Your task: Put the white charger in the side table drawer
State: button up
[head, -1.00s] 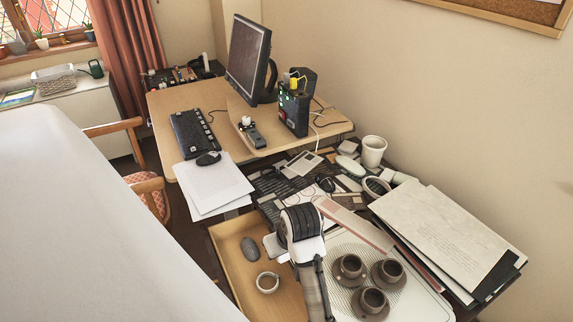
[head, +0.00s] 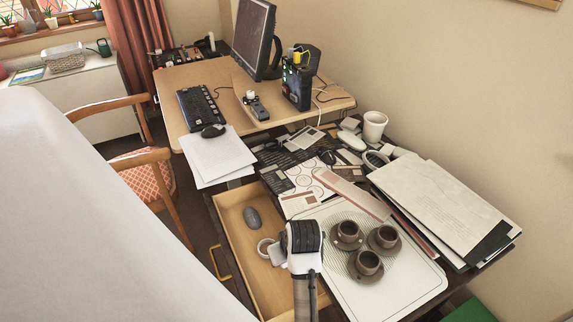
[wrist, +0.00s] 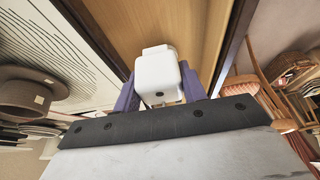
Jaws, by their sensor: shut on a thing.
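My gripper (wrist: 160,88) is shut on the white charger (wrist: 158,72), held between its purple fingers in the wrist view. Beyond the charger lies the bare wooden floor of the open side table drawer (wrist: 195,25). In the head view the drawer (head: 237,202) is pulled out, with a yellow handle (head: 220,262) on its front. My wrist is over the drawer's tray side there, and the charger cannot be made out clearly.
The side table top is crowded. A white tray (head: 405,285) with three brown cups on saucers (head: 367,263) borders the drawer. Papers (head: 440,205) and a white mug (head: 375,126) stand behind. A wooden chair (head: 145,175) is at left. Part of the drawer floor is free.

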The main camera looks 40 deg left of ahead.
notch_tip(320, 180, down, 15)
jog(key=shift+r+p, duration=0.2)
jog(key=shift+p, duration=0.25)
jog(key=shift+f, duration=0.2)
jog(key=o, duration=1)
